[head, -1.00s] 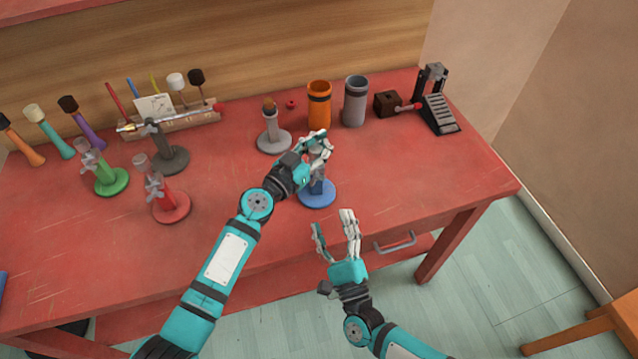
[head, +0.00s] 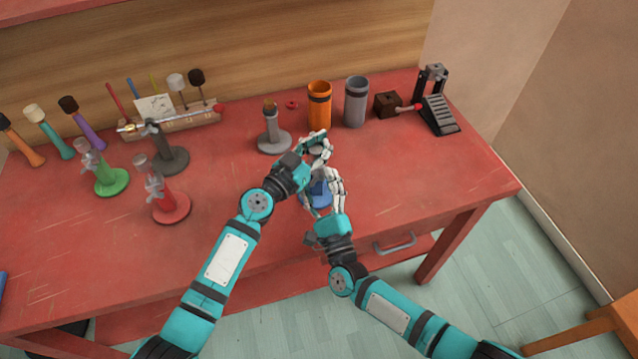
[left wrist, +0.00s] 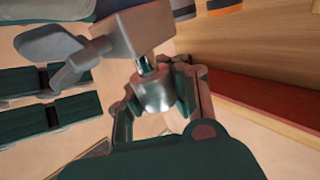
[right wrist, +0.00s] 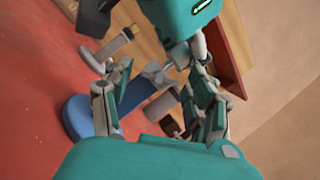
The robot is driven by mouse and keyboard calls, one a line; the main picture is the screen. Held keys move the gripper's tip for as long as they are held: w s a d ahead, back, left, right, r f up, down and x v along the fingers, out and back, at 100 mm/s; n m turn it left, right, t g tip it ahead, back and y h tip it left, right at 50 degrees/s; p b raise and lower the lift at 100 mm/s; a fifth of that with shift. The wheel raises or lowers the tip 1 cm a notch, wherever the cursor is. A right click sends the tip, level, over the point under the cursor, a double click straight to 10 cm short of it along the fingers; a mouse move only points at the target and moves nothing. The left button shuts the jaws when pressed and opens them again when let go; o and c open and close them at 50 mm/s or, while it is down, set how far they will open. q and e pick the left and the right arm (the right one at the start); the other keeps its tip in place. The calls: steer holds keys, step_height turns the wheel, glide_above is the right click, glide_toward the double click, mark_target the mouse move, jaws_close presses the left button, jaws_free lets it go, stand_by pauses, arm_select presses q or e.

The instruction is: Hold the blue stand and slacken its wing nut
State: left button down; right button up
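The blue stand (head: 321,193) is near the front middle of the red table, its round base mostly behind my right gripper. My left gripper (head: 318,146) is at the top of the stand. In the left wrist view its fingers close on a silver cylinder (left wrist: 156,90), with a pale block and a grey wing nut (left wrist: 50,45) beyond. My right gripper (head: 325,190) is open, its fingers apart around the post. Whether it touches the wing nut is hidden.
A grey stand (head: 273,138) is close behind. An orange cup (head: 319,105) and a grey cup (head: 355,102) stand at the back. Red (head: 170,206), green (head: 111,181) and dark grey (head: 168,158) stands are to the left. The table's right front is clear.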

steer(key=c, duration=1)
steer(key=shift+o, duration=0.2)
steer(key=shift+n, duration=0.4)
steer(key=shift+d+n+g+y, duration=0.1)
steer(key=shift+n+g+y, duration=0.4)
steer(key=shift+n, duration=0.95)
steer(key=shift+n+g+y, duration=0.3)
steer(key=shift+n+g, duration=0.4)
steer(key=shift+n, duration=0.75)
arm_select(q)
steer(key=shift+a, duration=0.1)
arm_select(e)
steer(key=o, duration=1.2)
steer(key=shift+r, duration=0.1)
steer(key=shift+s, duration=0.1)
